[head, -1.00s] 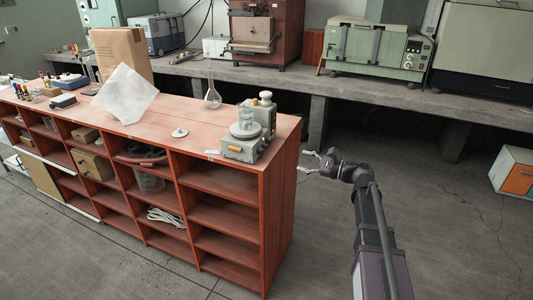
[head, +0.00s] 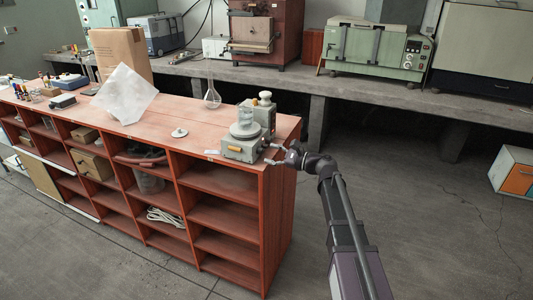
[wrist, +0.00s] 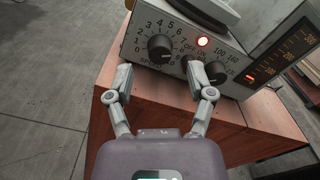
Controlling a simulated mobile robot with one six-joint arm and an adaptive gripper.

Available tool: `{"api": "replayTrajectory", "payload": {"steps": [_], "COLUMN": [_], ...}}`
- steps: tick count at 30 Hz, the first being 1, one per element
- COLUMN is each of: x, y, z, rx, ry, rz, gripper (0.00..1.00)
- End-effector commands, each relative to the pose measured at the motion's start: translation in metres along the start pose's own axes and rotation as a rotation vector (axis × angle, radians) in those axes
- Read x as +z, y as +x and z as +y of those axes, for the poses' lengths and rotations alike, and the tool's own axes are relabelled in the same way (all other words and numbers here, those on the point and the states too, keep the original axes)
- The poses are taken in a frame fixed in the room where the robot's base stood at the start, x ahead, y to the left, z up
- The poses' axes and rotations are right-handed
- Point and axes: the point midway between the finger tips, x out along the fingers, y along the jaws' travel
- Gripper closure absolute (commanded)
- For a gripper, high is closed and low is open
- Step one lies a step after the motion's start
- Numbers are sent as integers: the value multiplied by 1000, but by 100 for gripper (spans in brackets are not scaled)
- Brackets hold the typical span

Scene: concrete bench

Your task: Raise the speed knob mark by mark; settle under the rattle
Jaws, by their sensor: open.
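A second black knob (wrist: 217,71) sits to the right, by a scale marked 100 and 160. I cannot read the speed knob's pointer. My gripper (wrist: 160,76) is open and empty, its fingers short of the speed knob; it also shows in the head view (head: 274,154).
A second grey device (head: 264,112) with a white-topped jar stands behind the stirrer; a red display (wrist: 250,77) shows in the wrist view. A glass flask (head: 211,95) and a small white disc (head: 180,132) are farther left.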

Motion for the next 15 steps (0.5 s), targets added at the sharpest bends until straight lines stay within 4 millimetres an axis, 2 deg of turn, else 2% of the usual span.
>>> {"api": "replayTrajectory", "payload": {"steps": [6,15], "x": [0,0], "y": [18,23], "z": [0,0], "rx": [1,0], "ry": [0,0], "rz": [-1,0], "gripper": [31,31]}}
